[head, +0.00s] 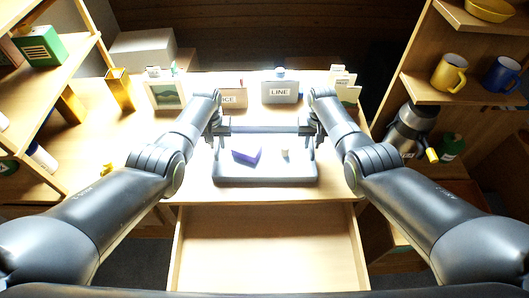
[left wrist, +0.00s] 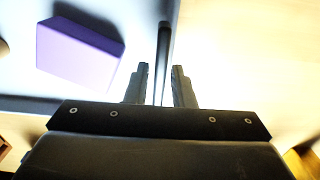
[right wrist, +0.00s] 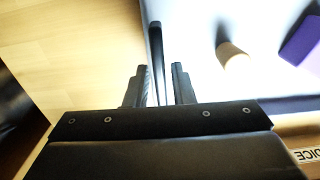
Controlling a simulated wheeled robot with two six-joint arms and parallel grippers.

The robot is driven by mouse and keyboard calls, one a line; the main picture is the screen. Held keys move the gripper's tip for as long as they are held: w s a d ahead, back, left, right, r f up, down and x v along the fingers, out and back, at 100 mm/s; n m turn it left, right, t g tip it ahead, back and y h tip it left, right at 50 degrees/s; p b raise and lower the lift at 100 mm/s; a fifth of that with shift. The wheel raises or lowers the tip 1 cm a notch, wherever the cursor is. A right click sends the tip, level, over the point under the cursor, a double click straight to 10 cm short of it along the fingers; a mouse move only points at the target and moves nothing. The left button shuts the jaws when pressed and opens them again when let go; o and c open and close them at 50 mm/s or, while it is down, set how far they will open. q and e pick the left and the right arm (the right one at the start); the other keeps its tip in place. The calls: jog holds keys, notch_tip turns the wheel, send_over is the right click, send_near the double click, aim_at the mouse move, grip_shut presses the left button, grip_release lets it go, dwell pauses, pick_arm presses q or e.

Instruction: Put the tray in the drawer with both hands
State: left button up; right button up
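The grey tray (head: 265,180) lies on the table, with a purple block (head: 247,155) and a small pale piece (head: 285,153) in it. The drawer (head: 268,250) below the table front is pulled open and looks empty. My left gripper (head: 217,136) is at the tray's left side; in the left wrist view its open fingers (left wrist: 159,72) stand on either side of the dark tray rim, with gaps. My right gripper (head: 311,136) is at the right side; in the right wrist view its open fingers (right wrist: 159,70) straddle the rim likewise.
Boxes, one labelled LINE (head: 280,92), stand behind the tray. A picture-like card (head: 165,92) and a yellow vase (head: 119,89) are at the back left. Shelves flank both sides; the right one holds a yellow mug (head: 449,73) and a blue mug (head: 501,76).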

pick_arm(q)
grip_shut()
pick_arm(e)
grip_shut()
pick_arm(q)
jog(key=shift+r, duration=0.2)
pick_arm(e)
jog(key=shift+r, duration=0.2)
